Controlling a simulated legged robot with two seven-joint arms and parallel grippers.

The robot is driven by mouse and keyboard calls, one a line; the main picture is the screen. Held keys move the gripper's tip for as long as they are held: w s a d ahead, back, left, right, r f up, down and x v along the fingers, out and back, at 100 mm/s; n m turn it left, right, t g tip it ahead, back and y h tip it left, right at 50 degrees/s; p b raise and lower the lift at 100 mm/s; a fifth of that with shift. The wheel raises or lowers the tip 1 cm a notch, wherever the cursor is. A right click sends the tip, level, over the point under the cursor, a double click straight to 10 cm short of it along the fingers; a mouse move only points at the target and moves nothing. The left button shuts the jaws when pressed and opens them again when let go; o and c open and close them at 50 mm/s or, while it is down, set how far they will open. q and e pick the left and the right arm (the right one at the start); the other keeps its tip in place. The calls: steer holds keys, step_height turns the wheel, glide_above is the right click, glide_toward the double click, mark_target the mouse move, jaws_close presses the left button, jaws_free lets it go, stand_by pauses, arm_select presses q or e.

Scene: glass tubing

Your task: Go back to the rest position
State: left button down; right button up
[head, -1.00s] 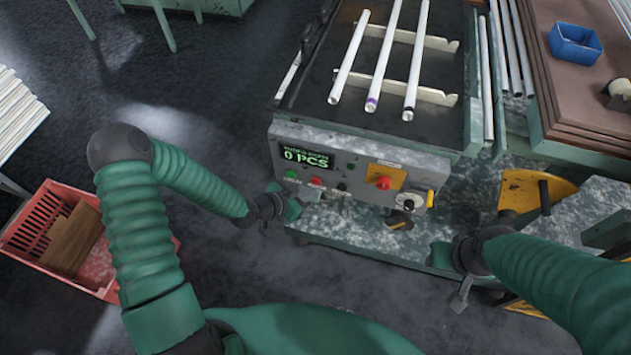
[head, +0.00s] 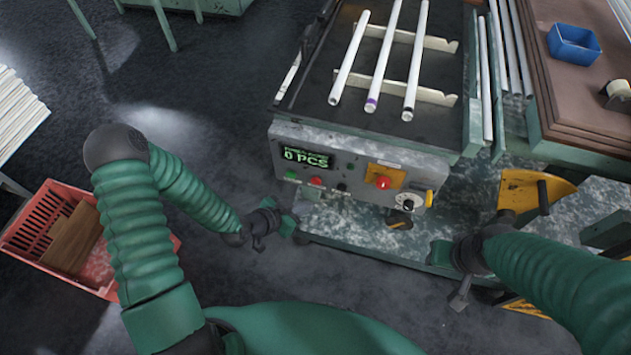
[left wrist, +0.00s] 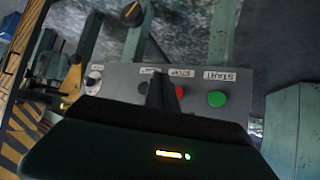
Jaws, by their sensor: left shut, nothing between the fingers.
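My left gripper (head: 287,224) is in front of the lower left of the machine's control panel (head: 345,168), apart from the panel's buttons in the head view. It is shut and empty. In the left wrist view its dark fingers (left wrist: 160,92) stand before the panel, beside the red stop button (left wrist: 180,91) and the green start button (left wrist: 217,99). My right gripper (head: 441,253) is by the machine's lower right. It is small and partly hidden by its wrist, so its jaw state does not show.
Several glass tubes (head: 382,55) lie on white supports on the machine top. The display (head: 306,157) reads 0 PCS. A red crate (head: 38,225) with brown cardboard stands on the floor at left. A blue bin (head: 574,44) sits on the brown stack at right. Dark floor lies open between crate and machine.

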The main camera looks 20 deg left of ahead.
arm_select(q)
steer(key=s+a+r+n+g+y+p, duration=0.2)
steer(key=s+r, duration=0.4)
steer(key=r, duration=0.3)
steer(key=s+a+r+n+g+y+p, duration=0.2)
steer(key=s+r, duration=0.4)
steer(key=r, duration=0.4)
steer(key=shift+s+a+r+n+g+y, duration=0.25)
steer(key=shift+s+a+n+g+y, duration=0.2)
steer(key=shift+n+g+y, duration=0.6)
steer(key=shift+d+r, duration=0.1)
steer(key=shift+d, duration=0.15)
steer(key=shift+a, duration=0.15)
